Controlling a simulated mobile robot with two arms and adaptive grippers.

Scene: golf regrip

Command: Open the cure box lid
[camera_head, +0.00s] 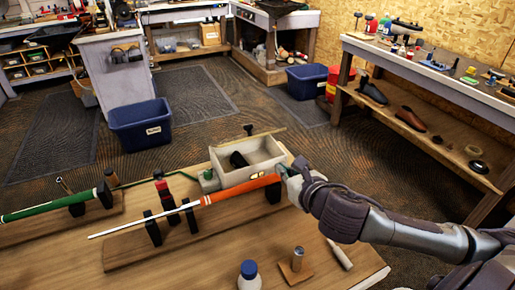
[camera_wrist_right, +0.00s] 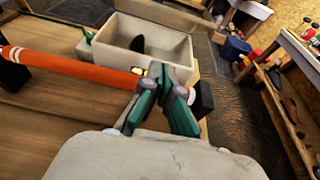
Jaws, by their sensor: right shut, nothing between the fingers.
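The cure box is a pale beige open-topped box (camera_head: 262,157) at the back middle of the workbench. It also shows in the right wrist view (camera_wrist_right: 110,52). I see into it, and a black piece (camera_head: 238,160) lies inside. A thin beige strip with a black knob (camera_head: 248,129) shows at its back edge; it looks like the lid seen edge-on. My right gripper (camera_head: 285,172) is at the box's front right corner, near the end of the orange club grip. In the wrist view its green fingertips (camera_wrist_right: 162,78) are together and empty. My left gripper is out of view.
A club with an orange grip (camera_head: 240,190) lies on black supports in front of the box. A green-gripped club (camera_head: 45,207) is at left. A white bottle (camera_head: 249,275) and a metal cylinder on a wooden block (camera_head: 297,260) stand at the front.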

